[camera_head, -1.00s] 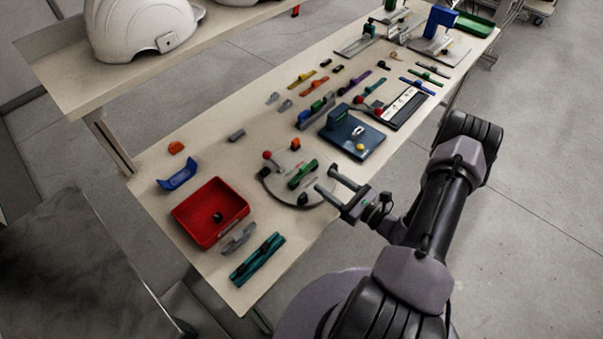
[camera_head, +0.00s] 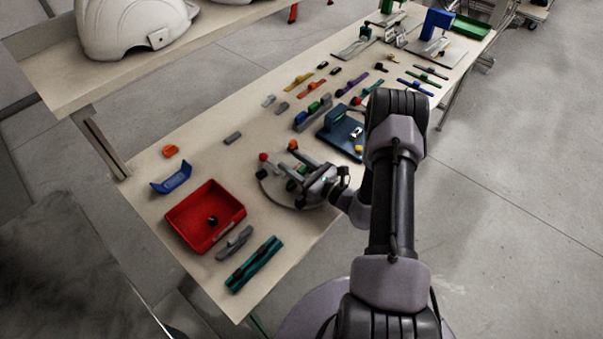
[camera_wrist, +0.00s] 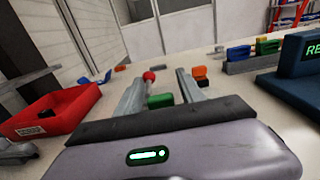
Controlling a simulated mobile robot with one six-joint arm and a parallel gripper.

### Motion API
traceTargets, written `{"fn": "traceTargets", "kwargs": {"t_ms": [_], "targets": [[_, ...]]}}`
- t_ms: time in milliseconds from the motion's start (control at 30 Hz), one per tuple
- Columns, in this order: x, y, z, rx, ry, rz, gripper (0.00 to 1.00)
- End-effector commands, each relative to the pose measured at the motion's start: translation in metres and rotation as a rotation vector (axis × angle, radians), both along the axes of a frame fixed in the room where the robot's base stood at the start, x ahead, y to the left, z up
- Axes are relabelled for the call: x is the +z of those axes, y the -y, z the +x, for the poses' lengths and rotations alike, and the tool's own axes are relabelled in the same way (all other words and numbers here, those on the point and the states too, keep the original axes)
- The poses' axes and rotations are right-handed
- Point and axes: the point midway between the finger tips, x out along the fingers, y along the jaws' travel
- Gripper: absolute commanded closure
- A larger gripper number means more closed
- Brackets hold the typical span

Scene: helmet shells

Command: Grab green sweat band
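In the wrist view the green piece (camera_wrist: 160,101) shows low between the two fingers, close to the gripper body. My gripper (camera_head: 284,155) is open, its fingers apart and reaching over the fixture; the fingers also show in the wrist view (camera_wrist: 160,76). I cannot tell whether either finger touches the green piece.
A red knob (camera_head: 263,157) and an orange block (camera_head: 293,145) stand near the fingertips. A red tray (camera_head: 207,216), a grey piece (camera_head: 234,243) and a teal strip (camera_head: 254,264) lie to the left. A blue fixture (camera_head: 342,135) stands behind to the right.

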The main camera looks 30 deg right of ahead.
Motion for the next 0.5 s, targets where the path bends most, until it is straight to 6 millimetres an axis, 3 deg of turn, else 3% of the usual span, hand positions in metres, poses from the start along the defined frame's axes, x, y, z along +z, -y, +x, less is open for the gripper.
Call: {"fn": "traceTargets", "kwargs": {"t_ms": [33, 200, 500], "targets": [[-0.0001, 0.0, -0.0001, 0.0, 0.0, 0.0, 0.67], [-0.0002, 0.0, -0.0003, 0.0, 0.0, 0.0, 1.0], [0.001, 0.0001, -0.0005, 0.0, -0.001, 0.0, 1.0]]}}
